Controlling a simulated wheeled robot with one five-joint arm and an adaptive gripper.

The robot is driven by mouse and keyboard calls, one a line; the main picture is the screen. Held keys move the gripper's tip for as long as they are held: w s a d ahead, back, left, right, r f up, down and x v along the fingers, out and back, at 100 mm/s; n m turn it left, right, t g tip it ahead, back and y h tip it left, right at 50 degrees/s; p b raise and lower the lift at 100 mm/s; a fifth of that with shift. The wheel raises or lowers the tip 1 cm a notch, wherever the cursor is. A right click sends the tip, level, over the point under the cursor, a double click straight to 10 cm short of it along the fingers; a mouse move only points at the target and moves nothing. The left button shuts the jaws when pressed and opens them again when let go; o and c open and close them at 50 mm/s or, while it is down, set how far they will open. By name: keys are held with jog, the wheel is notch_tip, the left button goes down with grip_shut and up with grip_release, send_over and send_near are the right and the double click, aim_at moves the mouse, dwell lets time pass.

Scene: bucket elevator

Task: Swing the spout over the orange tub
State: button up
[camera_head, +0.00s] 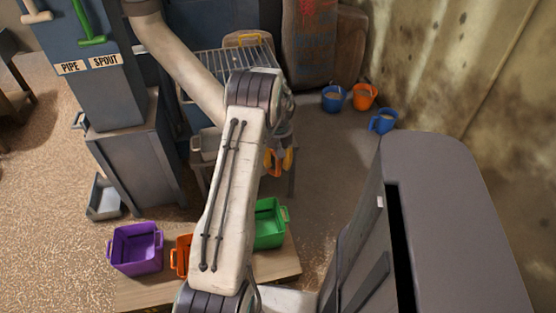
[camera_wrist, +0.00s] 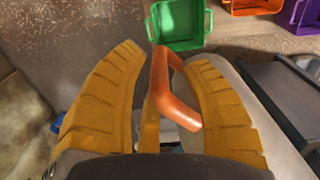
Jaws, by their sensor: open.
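The beige pipe (camera_head: 185,65) slants down from the blue machine, and its lower end is hidden behind my arm. An orange loop handle (camera_wrist: 182,100) shows in the wrist view between my fingers; I cannot tell if they touch it. My gripper (camera_head: 279,161) has yellow fingers, which stand apart on either side of the handle in the wrist view (camera_wrist: 160,58). The orange tub (camera_head: 181,256) is partly hidden by my arm, between the purple tub (camera_head: 135,249) and the green tub (camera_head: 269,224). It shows partly at the top of the wrist view (camera_wrist: 255,6).
The tubs stand on a low wooden bench (camera_head: 278,265). Green (camera_head: 90,30) and beige (camera_head: 34,12) levers sit above the SPOUT and PIPE labels. Blue and orange buckets (camera_head: 364,96) stand near the stained wall. The floor right of my gripper is clear.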

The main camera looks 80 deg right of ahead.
jog(key=shift+o, duration=0.3)
grip_shut()
dwell(0.3)
